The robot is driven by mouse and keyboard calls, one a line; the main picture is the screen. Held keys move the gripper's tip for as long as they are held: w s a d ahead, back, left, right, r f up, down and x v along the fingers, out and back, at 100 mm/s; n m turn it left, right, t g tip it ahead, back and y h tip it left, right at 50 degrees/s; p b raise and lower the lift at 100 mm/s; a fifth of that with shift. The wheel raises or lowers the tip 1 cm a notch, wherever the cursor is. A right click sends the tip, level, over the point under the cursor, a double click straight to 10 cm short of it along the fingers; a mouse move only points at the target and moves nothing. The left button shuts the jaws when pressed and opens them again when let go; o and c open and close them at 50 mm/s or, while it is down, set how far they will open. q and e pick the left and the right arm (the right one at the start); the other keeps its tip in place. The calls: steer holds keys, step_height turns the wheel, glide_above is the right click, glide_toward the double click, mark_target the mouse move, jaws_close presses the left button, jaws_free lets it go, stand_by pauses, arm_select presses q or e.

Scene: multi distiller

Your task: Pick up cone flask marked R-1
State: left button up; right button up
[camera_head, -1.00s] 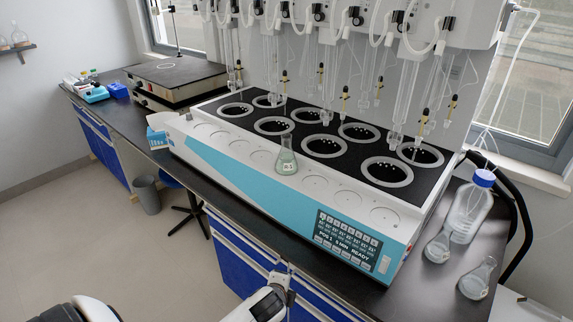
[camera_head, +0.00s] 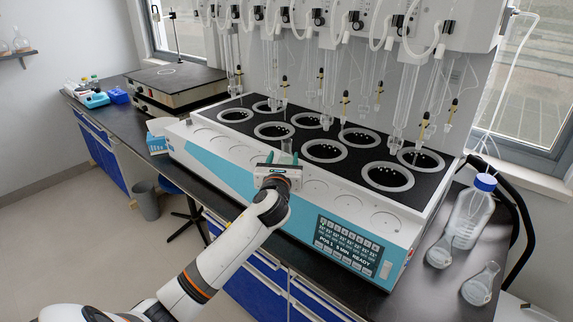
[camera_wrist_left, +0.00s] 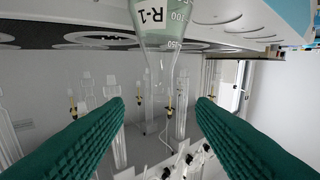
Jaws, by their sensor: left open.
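The cone flask marked R-1 (camera_wrist_left: 165,20) is clear glass with greenish contents and a white label. In the left wrist view it appears upside down at the top, its neck running down between my fingers. In the head view only its upper neck (camera_head: 287,146) shows, above the distiller's front ledge; my gripper hides the rest. My left gripper (camera_head: 282,158) is at the flask. Its two green ribbed fingers (camera_wrist_left: 160,104) are apart on either side of the neck, with a gap on both sides. My right gripper is not in view.
The distiller (camera_head: 225,157) has several ringed wells behind the ledge, with glass tubes hanging above. Its display (camera_head: 347,245) is at the front right. A blue-capped bottle (camera_head: 468,212) and two flasks (camera_head: 439,252) (camera_head: 480,286) stand on the dark bench at right.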

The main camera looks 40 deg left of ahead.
mark_target(286, 147)
arm_select(q)
steer(key=x, duration=0.9)
steer(key=shift+s+f+p, duration=0.1)
steer(key=shift+f+p, duration=0.15)
steer(key=shift+p, duration=0.1)
steer(key=shift+c, duration=0.4)
jaws_close()
